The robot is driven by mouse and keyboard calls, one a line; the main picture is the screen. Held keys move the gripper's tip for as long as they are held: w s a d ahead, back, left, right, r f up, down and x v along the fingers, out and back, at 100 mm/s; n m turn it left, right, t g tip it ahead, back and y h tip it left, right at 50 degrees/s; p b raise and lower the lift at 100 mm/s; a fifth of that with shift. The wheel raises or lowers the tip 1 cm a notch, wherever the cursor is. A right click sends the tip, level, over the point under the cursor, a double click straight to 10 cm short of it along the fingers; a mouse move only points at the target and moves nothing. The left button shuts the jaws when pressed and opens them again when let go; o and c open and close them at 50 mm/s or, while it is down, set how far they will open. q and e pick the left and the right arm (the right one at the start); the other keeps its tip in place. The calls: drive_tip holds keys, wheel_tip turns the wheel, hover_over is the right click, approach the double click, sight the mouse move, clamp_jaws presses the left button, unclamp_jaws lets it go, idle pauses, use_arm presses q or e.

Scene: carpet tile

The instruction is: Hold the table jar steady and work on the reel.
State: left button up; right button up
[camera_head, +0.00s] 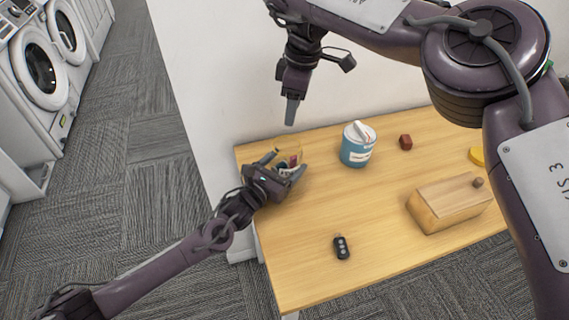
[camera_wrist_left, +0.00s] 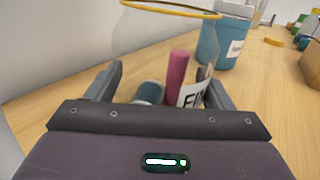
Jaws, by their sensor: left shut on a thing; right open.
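A clear glass jar with a yellow rim (camera_wrist_left: 170,10) stands at the table's left back corner; it also shows in the camera_head view (camera_head: 296,150). My left gripper (camera_head: 285,165) is shut around the jar, one finger on each side. In the left wrist view the jar holds a pink-red cylinder (camera_wrist_left: 176,72), a dark teal round piece (camera_wrist_left: 149,92) and a white piece with black print (camera_wrist_left: 192,94). I cannot tell for sure which is the reel. My right gripper (camera_head: 290,112) is open and empty, pointing down above and behind the jar.
A blue canister (camera_head: 354,154) with a white object on top stands right of the jar. A dark red block (camera_head: 405,142), a wooden box (camera_head: 448,207), a black key fob (camera_head: 341,247) and a yellow piece (camera_head: 477,155) lie on the table (camera_head: 310,215). A white wall stands behind.

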use_arm(q)
drive_tip(key=shift+r, duration=0.15)
drive_tip(key=o, duration=1.2)
drive_tip(key=shift+c, duration=0.2)
drive_tip(key=v, duration=1.2)
